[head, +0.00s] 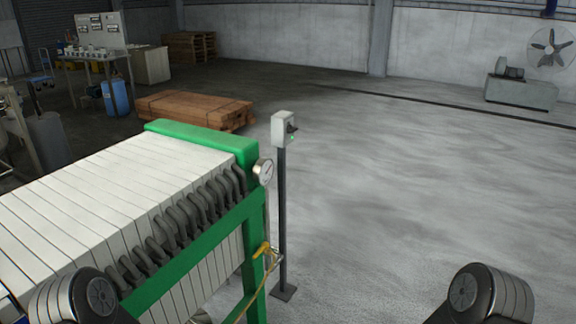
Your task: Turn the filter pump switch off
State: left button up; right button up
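The likely filter pump switch is a pale grey box (284,129) on top of a thin dark post, just right of the filter press. A dark knob or lever (292,128) sits on the box's right-hand face, with a small green spot below it. Its exact setting is too small to tell. The filter press (110,205) has white plates and a green frame and fills the left front. Parts of my two arms show at the bottom left and bottom right corners. Neither gripper is in view, and both arms are well apart from the switch box.
A round gauge (264,172) and a yellow valve handle (262,250) with a hose are at the press's near end. The post's foot plate (284,292) stands on the floor. Stacked timber (193,108) lies behind. The floor to the right is clear up to a fan (551,48).

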aim_at(290, 128)
jog(key=i+l+u, duration=0.1)
jog(key=i+l, duration=0.25)
jog(key=l, duration=0.15)
jog(key=i+l+u, duration=0.1)
jog(key=i+l, duration=0.2)
jog(key=l, duration=0.25)
jog(key=i+l+u, duration=0.1)
jog(key=i+l, duration=0.2)
jog(key=l, duration=0.25)
jog(key=i+l+u, duration=0.1)
jog(key=i+l, duration=0.2)
jog(key=l, duration=0.25)
jog(key=i+l, duration=0.25)
jog(key=l, duration=0.35)
jog(key=i+l+u, duration=0.15)
jog(key=i+l, duration=0.15)
jog(key=l, duration=0.3)
jog(key=i+l+u, duration=0.1)
jog(key=l, duration=0.5)
jog(key=i+l+u, duration=0.1)
jog(key=i+l, duration=0.2)
jog(key=l, duration=0.35)
